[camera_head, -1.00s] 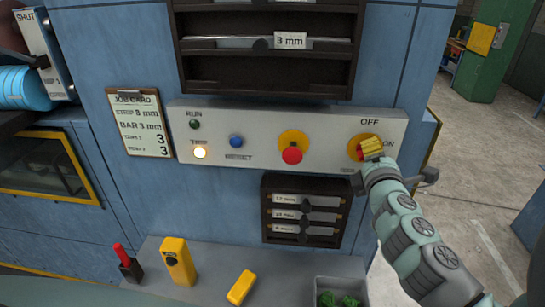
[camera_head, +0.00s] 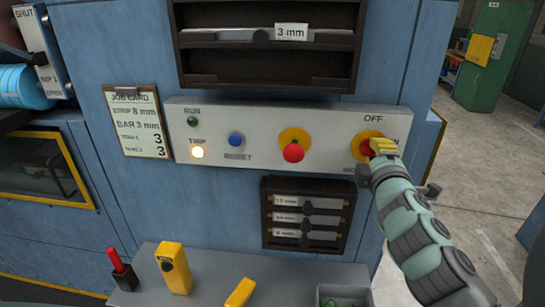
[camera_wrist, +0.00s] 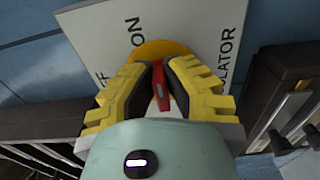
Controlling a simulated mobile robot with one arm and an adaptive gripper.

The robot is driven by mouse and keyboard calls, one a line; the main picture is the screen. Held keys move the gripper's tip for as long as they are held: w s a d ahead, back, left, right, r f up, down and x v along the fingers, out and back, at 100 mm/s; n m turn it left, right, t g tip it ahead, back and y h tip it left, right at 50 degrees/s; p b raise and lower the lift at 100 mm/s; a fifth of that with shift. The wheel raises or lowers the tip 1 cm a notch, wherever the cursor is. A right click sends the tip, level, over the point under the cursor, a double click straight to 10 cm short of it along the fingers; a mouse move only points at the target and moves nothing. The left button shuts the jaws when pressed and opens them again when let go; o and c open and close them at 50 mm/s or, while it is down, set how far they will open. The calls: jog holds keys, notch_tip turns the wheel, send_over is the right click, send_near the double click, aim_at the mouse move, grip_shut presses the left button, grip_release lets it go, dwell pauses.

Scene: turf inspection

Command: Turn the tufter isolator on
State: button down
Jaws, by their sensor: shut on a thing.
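The isolator is a red handle (camera_wrist: 161,88) on a round yellow plate (camera_head: 361,139) at the right end of the grey control panel. OFF is printed above it and ON to its right in the head view, the latter now partly covered by my gripper. My gripper (camera_head: 383,147) has yellow ridged fingers and is shut on the red handle, one finger on each side. In the wrist view the handle's long side runs up and down, roughly toward the ON word, with OFF at the left. My fingers hide part of the handle.
The panel (camera_head: 340,119) also has a red button (camera_head: 293,152) on yellow, a blue RESET button (camera_head: 236,139), a lit TRIP lamp (camera_head: 198,152) and a dark green RUN lamp (camera_head: 193,121). A gauge rack (camera_head: 306,219) hangs below. A shelf (camera_head: 210,282) carries yellow items.

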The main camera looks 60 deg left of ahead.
jog(key=c, duration=1)
grip_release()
